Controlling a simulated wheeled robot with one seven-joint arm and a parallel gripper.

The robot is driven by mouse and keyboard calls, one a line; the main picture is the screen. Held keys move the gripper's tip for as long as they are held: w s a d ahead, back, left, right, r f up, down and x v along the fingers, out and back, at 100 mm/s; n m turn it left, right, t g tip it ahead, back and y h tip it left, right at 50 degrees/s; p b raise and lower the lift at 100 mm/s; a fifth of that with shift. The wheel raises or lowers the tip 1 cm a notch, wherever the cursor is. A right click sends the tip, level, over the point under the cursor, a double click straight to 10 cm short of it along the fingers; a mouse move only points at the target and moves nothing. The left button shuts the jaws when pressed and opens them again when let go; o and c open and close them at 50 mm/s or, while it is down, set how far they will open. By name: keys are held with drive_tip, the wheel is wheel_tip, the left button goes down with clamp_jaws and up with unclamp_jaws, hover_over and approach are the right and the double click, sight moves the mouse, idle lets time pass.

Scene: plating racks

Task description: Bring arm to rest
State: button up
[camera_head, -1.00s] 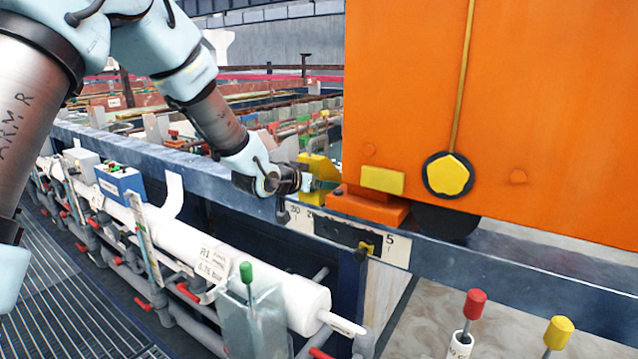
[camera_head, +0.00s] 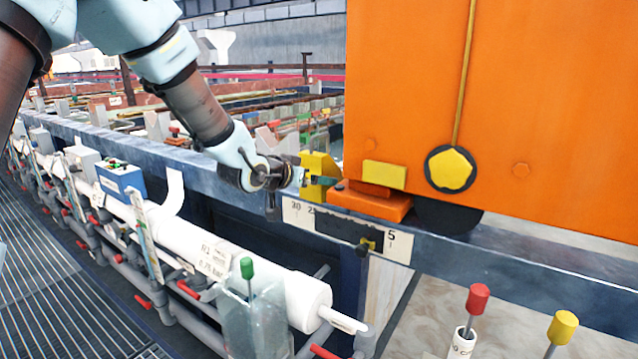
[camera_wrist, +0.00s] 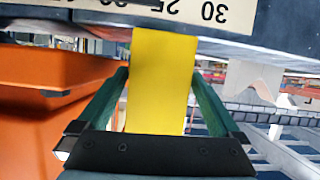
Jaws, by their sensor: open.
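My gripper (camera_head: 318,181) is at the rail beside the orange machine, at the end of my pale blue and grey arm. In the wrist view its two green fingers (camera_wrist: 161,75) stand open on either side of a yellow part (camera_wrist: 163,85). Whether the fingers touch that part is unclear. In the head view a yellow block (camera_head: 317,165) stands on the rail right behind the gripper, left of the orange machine's foot (camera_head: 368,203).
The orange machine (camera_head: 570,110) fills the right side. A blue-grey rail (camera_head: 500,262) with a numbered scale plate (camera_head: 398,246) runs below it. A white pipe (camera_head: 265,275), a clear box (camera_head: 250,322) and red and yellow-capped handles (camera_head: 478,298) stand in front. A grated walkway (camera_head: 60,295) lies at left.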

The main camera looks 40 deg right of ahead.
drive_tip(key=b+v, duration=0.1)
drive_tip(key=v, duration=0.6)
drive_tip(key=shift+a, duration=0.2)
drive_tip(key=w+a+f+n+t+y, duration=0.1)
drive_tip(key=w+a+f+n+y, duration=0.2)
drive_tip(key=a, duration=0.6)
drive_tip(key=w+a+f+n+t+y, duration=0.15)
drive_tip(key=w+a, duration=0.25)
drive_tip(key=a, duration=0.4)
drive_tip(key=w+a+f+n+t+y, duration=0.1)
drive_tip(key=w+a+f+n+y, duration=0.2)
drive_tip(key=a, duration=0.6)
drive_tip(key=s+a+f+n+g+y, duration=0.1)
drive_tip(key=s+a, duration=0.4)
drive_tip(key=a, duration=0.6)
drive_tip(key=s+a+f+n+g+y, duration=0.2)
drive_tip(key=s+a+n+g+y, duration=0.2)
drive_tip(key=a, duration=0.7)
drive_tip(key=shift+s+f+n, duration=0.25)
drive_tip(key=shift+s+n, duration=0.15)
drive_tip(key=shift+n, duration=0.05)
